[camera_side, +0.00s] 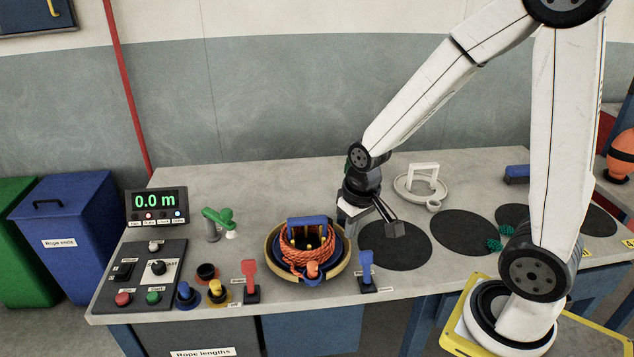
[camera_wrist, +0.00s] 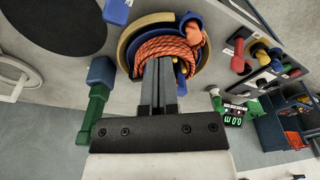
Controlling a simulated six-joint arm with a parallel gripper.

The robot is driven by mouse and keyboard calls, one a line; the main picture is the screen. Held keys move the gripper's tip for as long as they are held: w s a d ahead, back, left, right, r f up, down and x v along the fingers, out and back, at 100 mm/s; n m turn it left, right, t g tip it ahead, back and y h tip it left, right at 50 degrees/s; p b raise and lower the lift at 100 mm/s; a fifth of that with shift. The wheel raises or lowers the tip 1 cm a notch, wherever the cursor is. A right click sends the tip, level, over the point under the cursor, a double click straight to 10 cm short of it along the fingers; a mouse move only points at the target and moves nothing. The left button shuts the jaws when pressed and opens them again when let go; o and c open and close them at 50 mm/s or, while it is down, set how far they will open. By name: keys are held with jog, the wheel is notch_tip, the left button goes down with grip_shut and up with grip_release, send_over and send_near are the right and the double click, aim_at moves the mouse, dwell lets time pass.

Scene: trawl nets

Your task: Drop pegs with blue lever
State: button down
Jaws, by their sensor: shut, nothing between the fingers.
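The blue lever (camera_side: 366,270) stands on a small dark base at the front of the bench, right of the rope reel. What looks like its blue handle shows at the top of the wrist view (camera_wrist: 117,12). The reel has a tan rim (camera_side: 342,272) and carries an orange rope coil (camera_side: 290,256). Several yellow-tipped pegs (camera_side: 308,240) stand up inside the coil under a blue bar (camera_side: 307,221). My gripper (camera_side: 395,229) is shut and empty, above the left black disc, behind and right of the lever. Its fingers (camera_wrist: 158,85) overlap the coil in the wrist view.
A red lever (camera_side: 250,276) and a yellow knob (camera_side: 217,292) stand left of the reel. A control panel (camera_side: 143,277) and a display (camera_side: 157,204) reading 0.0 m sit further left. A white stand (camera_side: 420,184) is at the back. Black discs (camera_side: 464,232) lie to the right.

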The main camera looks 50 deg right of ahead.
aim_at(366, 267)
jog(key=w+d+f+m+g, duration=0.1)
jog(key=w+d+m, duration=0.1)
jog(key=d, duration=0.3)
jog(key=w+d+f+m+g+y, duration=0.1)
jog(key=w+d+f+m, duration=0.1)
jog(key=d+m, duration=0.2)
jog(key=shift+w+d+m+g, duration=0.2)
jog(key=shift+d+m+g, duration=0.15)
jog(key=shift+d, duration=0.95)
jog(key=shift+f, duration=0.1)
jog(key=f, duration=0.6)
jog(key=s+a+f, duration=0.1)
jog(key=f, duration=0.2)
jog(key=shift+f, duration=0.4)
jog(key=shift+s+a+r, duration=0.5)
jog(key=shift+s+a, duration=0.15)
jog(key=shift+s+a+r, duration=0.45)
jog(key=shift+s+a, duration=0.15)
